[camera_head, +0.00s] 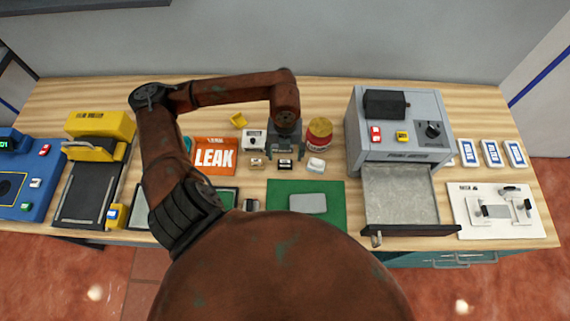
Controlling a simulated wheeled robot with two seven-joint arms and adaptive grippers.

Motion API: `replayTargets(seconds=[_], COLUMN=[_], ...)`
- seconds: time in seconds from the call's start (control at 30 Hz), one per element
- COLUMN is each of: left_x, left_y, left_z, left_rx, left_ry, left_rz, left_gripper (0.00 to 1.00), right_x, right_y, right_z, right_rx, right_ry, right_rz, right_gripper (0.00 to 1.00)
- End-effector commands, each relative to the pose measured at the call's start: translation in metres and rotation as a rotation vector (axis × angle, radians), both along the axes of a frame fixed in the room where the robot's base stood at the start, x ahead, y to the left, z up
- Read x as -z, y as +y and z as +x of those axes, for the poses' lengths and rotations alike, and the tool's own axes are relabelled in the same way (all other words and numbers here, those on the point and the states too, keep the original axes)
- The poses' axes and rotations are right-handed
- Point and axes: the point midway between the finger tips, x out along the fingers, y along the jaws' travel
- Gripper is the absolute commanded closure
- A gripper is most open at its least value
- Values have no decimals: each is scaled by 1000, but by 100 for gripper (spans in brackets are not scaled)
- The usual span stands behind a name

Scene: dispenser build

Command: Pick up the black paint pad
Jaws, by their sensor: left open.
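A small black pad (285,164), which looks like the black paint pad, lies on the wooden table near its middle, between a tan pad (256,163) and a white pad (316,165). My left gripper (285,153) points down just over and behind the black pad, its fingers apart to either side. I cannot tell how high it is above the pad, or whether it touches it. The pad is partly hidden by the gripper. My right gripper is not in view.
A red and yellow jar (319,133) stands close on the right. A grey machine (398,150) with an open drawer is farther right. A green mat (330,193) lies in front.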

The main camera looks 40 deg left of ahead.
Motion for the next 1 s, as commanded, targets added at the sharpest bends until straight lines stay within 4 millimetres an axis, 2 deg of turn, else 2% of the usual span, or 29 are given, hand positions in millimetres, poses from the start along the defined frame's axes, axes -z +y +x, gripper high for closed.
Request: replayTargets(seconds=[0.27, 0.53, 0.77, 1.0], left_x=[26, 62, 64, 64], left_y=[1, 2, 3, 3], left_z=[0, 1, 2, 2], left_rx=[-3, -4, -3, -3], left_ry=[5, 5, 3, 4], left_rz=[-3, -3, -1, -2], left_gripper=[41, 41, 41, 57], right_x=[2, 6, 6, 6], right_y=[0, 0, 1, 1], right_z=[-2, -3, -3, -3], right_rx=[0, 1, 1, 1], right_ry=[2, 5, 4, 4], right_rz=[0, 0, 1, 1], right_gripper=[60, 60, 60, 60])
